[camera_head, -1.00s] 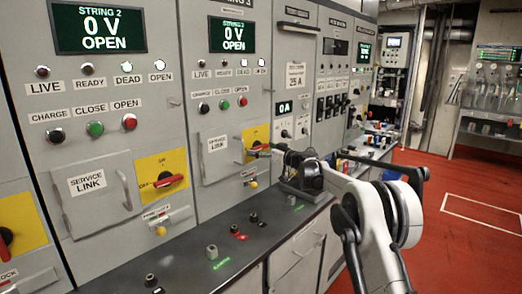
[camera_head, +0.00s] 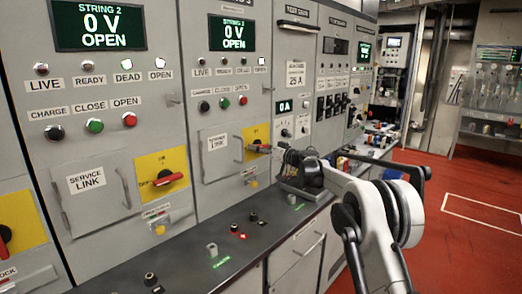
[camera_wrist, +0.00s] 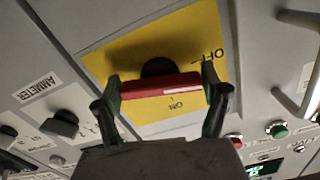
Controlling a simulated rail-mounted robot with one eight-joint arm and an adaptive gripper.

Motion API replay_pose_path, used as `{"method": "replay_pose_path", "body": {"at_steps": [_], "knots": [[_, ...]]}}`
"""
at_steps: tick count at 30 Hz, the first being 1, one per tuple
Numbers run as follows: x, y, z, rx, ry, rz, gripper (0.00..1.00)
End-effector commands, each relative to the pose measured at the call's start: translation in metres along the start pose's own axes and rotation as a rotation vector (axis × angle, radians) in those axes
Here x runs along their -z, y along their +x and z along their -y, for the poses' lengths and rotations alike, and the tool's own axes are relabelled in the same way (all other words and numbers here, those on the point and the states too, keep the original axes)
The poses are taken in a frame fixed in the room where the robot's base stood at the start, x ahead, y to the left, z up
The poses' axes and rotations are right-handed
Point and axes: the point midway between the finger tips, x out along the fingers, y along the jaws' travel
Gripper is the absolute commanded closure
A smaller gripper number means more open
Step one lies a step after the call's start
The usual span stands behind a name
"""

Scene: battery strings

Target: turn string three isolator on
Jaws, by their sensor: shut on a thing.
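A white stripe marks the handle's right half. The OFF label is at upper right, ON below the handle. My gripper (camera_wrist: 162,95) is shut on the handle, one finger at each end. In the head view my gripper (camera_head: 276,149) reaches the handle from the right.
The string two isolator (camera_head: 169,180) sits in the panel to the left, its handle roughly level. A service link door with a handle (camera_head: 238,149) is close left of my gripper. A dark counter (camera_head: 190,268) with small knobs runs below. Red floor (camera_head: 465,180) is open at right.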

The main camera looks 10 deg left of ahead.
Motion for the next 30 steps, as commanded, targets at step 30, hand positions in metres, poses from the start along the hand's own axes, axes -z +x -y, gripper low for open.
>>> {"method": "replay_pose_path", "body": {"at_steps": [30], "knots": [[0.0009, -0.0001, 0.0030, 0.000, 0.959, 0.001, 0.50]]}}
